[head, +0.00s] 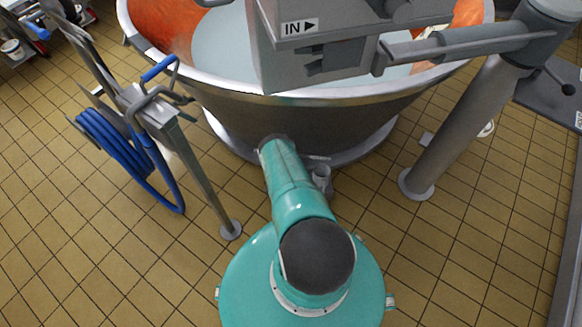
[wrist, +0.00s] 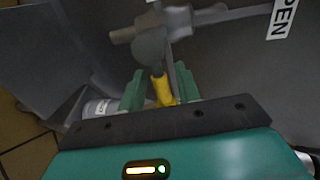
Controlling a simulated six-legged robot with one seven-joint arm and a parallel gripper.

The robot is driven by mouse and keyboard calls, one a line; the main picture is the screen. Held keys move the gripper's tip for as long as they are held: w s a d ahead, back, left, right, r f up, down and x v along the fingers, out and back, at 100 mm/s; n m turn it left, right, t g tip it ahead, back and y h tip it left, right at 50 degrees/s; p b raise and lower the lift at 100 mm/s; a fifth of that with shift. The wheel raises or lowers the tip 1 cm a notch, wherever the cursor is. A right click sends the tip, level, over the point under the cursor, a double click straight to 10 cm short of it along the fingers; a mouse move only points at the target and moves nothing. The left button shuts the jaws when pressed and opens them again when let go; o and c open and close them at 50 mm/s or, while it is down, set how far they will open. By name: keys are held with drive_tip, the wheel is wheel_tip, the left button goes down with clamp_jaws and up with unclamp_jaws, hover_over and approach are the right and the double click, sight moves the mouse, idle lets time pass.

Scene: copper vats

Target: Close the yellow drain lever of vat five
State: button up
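The yellow drain lever (wrist: 162,92) shows in the wrist view, its yellow part standing between my two teal fingers. Its upper end meets a grey rounded valve part (wrist: 150,45). My gripper (wrist: 160,84) is open, with a finger on each side of the lever and gaps visible beside it. I cannot tell whether either finger touches it. In the head view, the vat (head: 320,115) is a large metal-rimmed copper bowl with pale liquid. My teal arm reaches toward its base; my gripper and the lever are hidden there. No vat number is readable.
A hose stand (head: 190,165) with a blue hose (head: 110,145) is left of my arm. A grey post (head: 460,130) stands right. Tiled floor lies open between.

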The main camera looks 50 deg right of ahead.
drive_tip(key=v, duration=1.3)
drive_tip(key=shift+s+a, duration=0.2)
drive_tip(key=shift+a, duration=0.2)
drive_tip(key=shift+a+r, duration=0.1)
